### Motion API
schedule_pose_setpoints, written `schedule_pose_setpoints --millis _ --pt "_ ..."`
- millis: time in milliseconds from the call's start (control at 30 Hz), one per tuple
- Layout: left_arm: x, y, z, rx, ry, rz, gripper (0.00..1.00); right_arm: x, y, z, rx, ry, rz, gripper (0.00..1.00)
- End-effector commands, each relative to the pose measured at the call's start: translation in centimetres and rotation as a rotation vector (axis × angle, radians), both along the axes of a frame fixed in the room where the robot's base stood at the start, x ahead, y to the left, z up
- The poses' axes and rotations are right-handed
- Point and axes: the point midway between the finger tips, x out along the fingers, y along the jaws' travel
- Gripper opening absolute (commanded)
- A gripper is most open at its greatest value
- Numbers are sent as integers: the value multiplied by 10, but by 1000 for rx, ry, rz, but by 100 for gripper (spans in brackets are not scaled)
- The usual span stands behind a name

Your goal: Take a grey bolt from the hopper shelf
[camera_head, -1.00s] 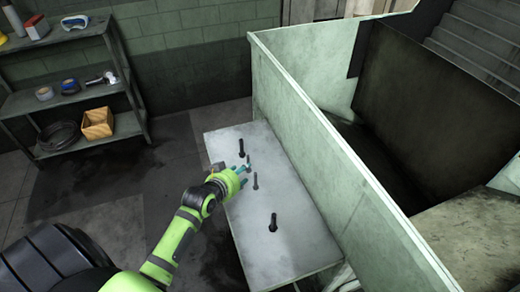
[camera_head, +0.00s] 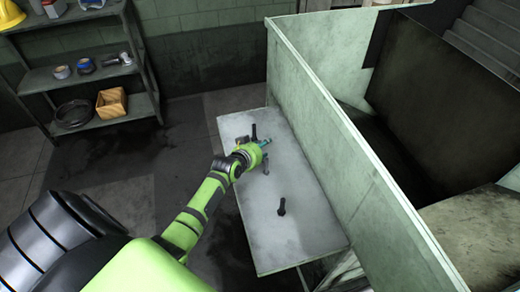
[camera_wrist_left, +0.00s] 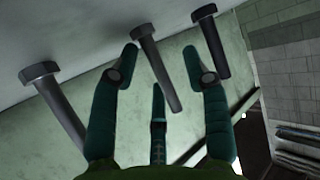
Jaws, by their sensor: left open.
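Several bolts stand on the pale hopper shelf (camera_head: 290,235), and three show clearly. A dark far bolt (camera_head: 254,131), a greyer middle bolt (camera_head: 266,165) and a dark near bolt (camera_head: 281,206) stand in a row, heads down, shanks up. In the left wrist view, the grey middle bolt (camera_wrist_left: 158,70) shows between the teal fingers of my left gripper (camera_wrist_left: 160,52). My left gripper (camera_head: 263,146) is open over the shelf; contact with the middle bolt cannot be told. My right gripper is not in view.
A tall pale hopper wall (camera_head: 350,150) runs along the shelf's right side. A storage rack (camera_head: 95,75) with a wooden box (camera_head: 111,102) stands at the back left. The floor (camera_head: 195,115) between rack and shelf is clear.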

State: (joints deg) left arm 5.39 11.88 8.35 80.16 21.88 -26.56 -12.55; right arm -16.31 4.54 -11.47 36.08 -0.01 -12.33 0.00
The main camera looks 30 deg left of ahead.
Motion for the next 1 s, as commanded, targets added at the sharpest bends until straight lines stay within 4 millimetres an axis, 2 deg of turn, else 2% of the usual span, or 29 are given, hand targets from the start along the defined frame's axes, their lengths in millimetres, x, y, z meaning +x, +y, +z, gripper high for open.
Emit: schedule_pose_setpoints --millis 67,100,167,200,233,367,733,867,1000 --pt "0 0 0 0 0 0 47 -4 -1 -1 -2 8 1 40" --pt "0 0 0 0 0 0 43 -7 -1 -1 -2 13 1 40" --pt "0 0 0 0 0 0 19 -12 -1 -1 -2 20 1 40" --pt "0 0 0 0 0 0 3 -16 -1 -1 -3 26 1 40" --pt "0 0 0 0 0 0 0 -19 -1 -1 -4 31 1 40" --pt "0 0 0 0 0 0 0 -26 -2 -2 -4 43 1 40" --pt "0 0 6 -1 -2 0 0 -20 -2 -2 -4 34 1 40" --pt "0 0 20 1 -5 0 0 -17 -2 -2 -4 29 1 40" --pt "1 -4 45 -1 -6 -3 0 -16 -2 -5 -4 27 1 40"
